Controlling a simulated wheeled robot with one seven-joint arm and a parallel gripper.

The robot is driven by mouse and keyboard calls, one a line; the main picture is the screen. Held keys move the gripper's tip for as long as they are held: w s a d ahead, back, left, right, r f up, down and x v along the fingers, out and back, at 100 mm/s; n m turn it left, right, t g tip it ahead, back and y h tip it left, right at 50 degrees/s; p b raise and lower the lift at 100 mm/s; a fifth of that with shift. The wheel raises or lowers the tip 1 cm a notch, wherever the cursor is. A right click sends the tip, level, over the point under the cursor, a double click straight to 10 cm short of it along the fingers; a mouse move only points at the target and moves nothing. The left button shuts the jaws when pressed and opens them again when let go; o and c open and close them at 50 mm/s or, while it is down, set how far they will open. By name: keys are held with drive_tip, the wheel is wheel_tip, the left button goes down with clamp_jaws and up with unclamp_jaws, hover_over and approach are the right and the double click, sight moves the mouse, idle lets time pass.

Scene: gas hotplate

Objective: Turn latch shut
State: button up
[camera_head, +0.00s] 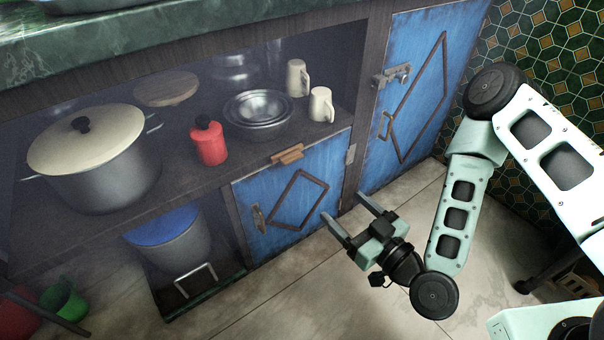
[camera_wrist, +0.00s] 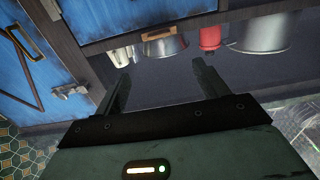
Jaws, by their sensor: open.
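A small wooden latch (camera_head: 288,154) sits at the top edge of the low blue door (camera_head: 265,185), lying roughly along that edge. It also shows in the wrist view (camera_wrist: 158,34), beyond the fingertips. A metal bolt-like latch (camera_head: 391,76) is on the tall blue door (camera_head: 425,55) at the right; it shows at the left of the wrist view (camera_wrist: 70,90). I cannot tell which latch the task means. Both doors look closed. My gripper (camera_head: 343,206) is open and empty, in front of the low door's right side, apart from both latches. It also shows in the wrist view (camera_wrist: 160,68).
The open shelf holds a large lidded pot (camera_head: 105,175), a red bottle (camera_head: 208,143), metal bowls (camera_head: 258,115) and two cream mugs (camera_head: 320,104). A bucket with a blue lid (camera_head: 180,240) stands below. The tiled floor (camera_head: 300,290) in front is clear.

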drive_tip(key=shift+b+x, duration=1.55)
drive_tip(key=b, duration=1.1)
approach(294, 159)
drive_tip(key=b+x, duration=0.4)
drive_tip(key=x, duration=0.4)
drive_tip(key=shift+w, duration=0.25)
drive_tip(key=c, duration=1)
